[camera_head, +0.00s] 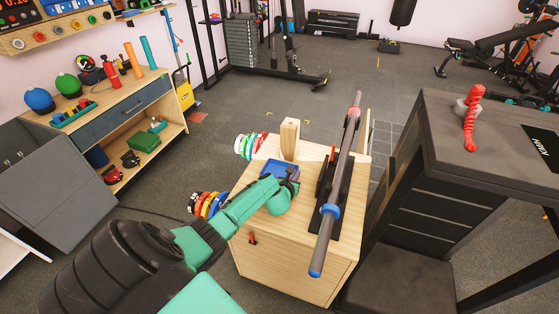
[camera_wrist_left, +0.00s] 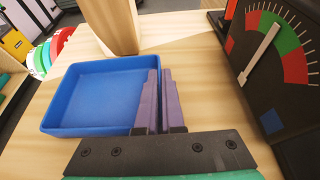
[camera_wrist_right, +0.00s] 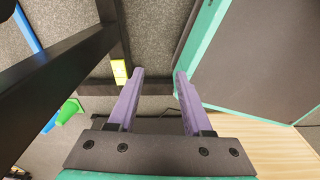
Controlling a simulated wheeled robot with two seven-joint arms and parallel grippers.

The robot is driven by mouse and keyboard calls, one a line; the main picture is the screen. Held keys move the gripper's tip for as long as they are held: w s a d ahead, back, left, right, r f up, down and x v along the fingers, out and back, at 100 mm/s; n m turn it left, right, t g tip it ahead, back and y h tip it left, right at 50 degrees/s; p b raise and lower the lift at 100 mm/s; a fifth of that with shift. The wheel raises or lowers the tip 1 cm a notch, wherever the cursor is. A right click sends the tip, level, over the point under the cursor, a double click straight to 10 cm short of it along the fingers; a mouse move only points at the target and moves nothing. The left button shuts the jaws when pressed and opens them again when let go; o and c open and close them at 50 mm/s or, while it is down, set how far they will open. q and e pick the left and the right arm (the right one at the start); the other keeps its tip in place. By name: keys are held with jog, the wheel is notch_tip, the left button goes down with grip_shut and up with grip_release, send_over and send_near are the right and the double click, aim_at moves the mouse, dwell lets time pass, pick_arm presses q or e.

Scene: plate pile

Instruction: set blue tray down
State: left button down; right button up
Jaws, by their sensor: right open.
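The blue tray (camera_wrist_left: 95,98) is level over the wooden cabinet top, behind the left forearm in the head view (camera_head: 266,165). It is empty. I cannot tell whether its base touches the wood. My left gripper (camera_wrist_left: 160,75) has its two purple fingers close together on the tray's right wall, one inside and one outside. In the head view the left gripper (camera_head: 293,173) is at the tray's right side. My right gripper (camera_wrist_right: 158,73) is open and empty in the right wrist view, away from the tray; it does not show in the head view.
A wooden post (camera_head: 289,138) stands just behind the tray. A black gauge stand (camera_wrist_left: 275,65) with a bar (camera_head: 340,180) is to its right. Colored plates (camera_head: 246,146) hang at the cabinet's left side. A dark cabinet (camera_head: 450,150) stands farther right.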

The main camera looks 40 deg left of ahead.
pick_arm(q)
notch_tip(320, 180, up, 20)
jog(key=p, duration=1.4)
jog(key=shift+p, duration=0.3)
